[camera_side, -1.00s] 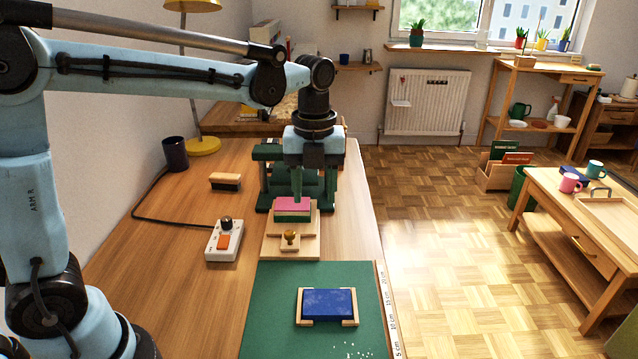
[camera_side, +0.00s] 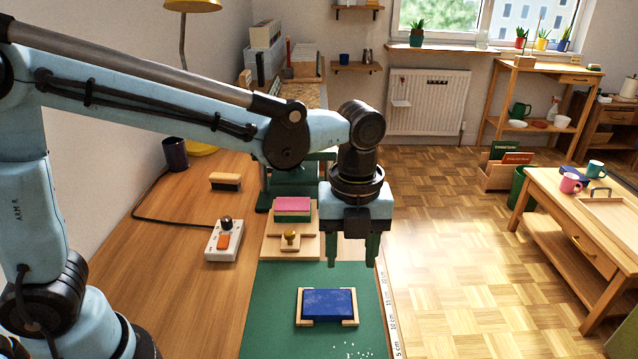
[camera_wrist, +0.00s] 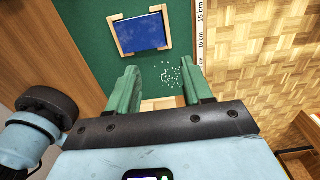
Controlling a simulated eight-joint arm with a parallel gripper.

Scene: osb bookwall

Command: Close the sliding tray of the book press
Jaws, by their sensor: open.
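The book press (camera_side: 284,176) is a dark green frame at the far end of the bench, partly hidden behind my arm. A pink book on a green one (camera_side: 292,208) lies on the tray in front of the frame. My gripper (camera_side: 351,258) is open and empty, pointing down to the right of the tray and apart from it. In the wrist view my green fingers (camera_wrist: 159,75) stand apart; the press is not seen there.
A blue book (camera_side: 328,303) sits in a wooden holder on the green mat (camera_side: 268,325), with white crumbs nearby. A switch box (camera_side: 224,241) and a brush (camera_side: 226,181) lie left of the tray. The bench's right edge with a ruler (camera_side: 389,310) is close to my gripper.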

